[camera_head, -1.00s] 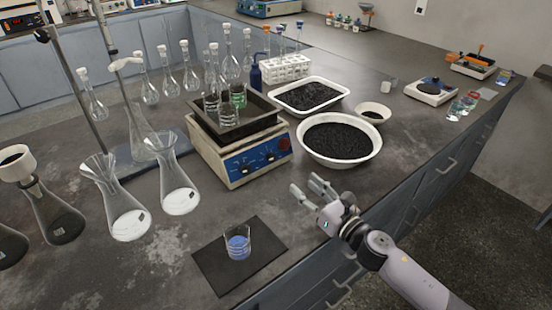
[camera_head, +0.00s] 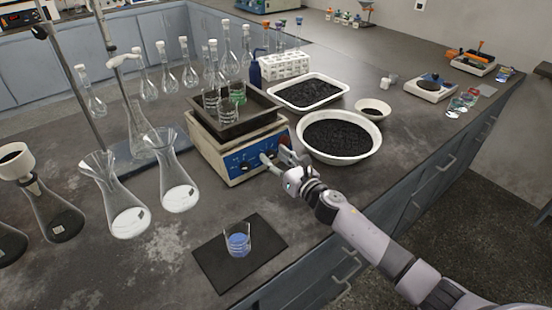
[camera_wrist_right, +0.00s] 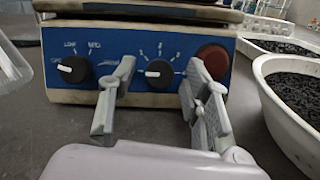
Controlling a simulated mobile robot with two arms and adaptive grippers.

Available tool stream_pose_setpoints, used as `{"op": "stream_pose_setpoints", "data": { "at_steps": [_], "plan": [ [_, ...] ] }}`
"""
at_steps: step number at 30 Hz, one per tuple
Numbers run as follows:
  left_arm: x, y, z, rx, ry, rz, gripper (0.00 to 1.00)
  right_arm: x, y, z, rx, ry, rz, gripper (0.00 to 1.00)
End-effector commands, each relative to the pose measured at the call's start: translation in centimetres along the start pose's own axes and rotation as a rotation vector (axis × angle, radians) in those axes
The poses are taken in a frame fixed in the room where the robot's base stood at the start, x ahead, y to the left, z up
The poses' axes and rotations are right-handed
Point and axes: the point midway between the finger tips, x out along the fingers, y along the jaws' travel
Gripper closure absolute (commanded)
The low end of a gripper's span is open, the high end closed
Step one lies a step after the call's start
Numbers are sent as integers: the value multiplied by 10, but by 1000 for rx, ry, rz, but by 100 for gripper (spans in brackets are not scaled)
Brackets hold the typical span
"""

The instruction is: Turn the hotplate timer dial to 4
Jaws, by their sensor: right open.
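The hotplate (camera_head: 232,150) is a cream box with a blue front panel, and a dark pan on top holds glassware. In the right wrist view the timer dial (camera_wrist_right: 159,73) is a black knob with a white pointer, which points left. A second black dial (camera_wrist_right: 74,69) is to its left, by small lettering. A round red button (camera_wrist_right: 213,60) is to its right. My right gripper (camera_head: 276,158) is at the front panel. In the wrist view the open fingers (camera_wrist_right: 155,100) are on either side of the timer dial, apart from it. My left gripper is not in view.
A white bowl of black grains (camera_head: 340,137) stands close to the right of my right gripper. A beaker with blue contents (camera_head: 238,241) sits on a dark mat (camera_head: 212,262) in front. Glass flasks (camera_head: 176,180) stand to the left.

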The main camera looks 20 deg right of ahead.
Motion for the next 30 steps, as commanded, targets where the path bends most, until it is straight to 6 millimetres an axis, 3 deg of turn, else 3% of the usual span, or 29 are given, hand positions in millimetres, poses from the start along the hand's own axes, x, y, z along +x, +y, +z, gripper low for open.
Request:
{"op": "stream_pose_setpoints", "data": {
  "at_steps": [4, 24, 30],
  "plan": [
    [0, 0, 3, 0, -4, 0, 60, 0, 0, 0, 0, 0, 0, 56],
    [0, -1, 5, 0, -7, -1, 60, 0, 0, 0, 0, 0, 0, 100],
    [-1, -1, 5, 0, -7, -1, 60, 0, 0, 0, 7, 0, -2, 100]
  ]
}}
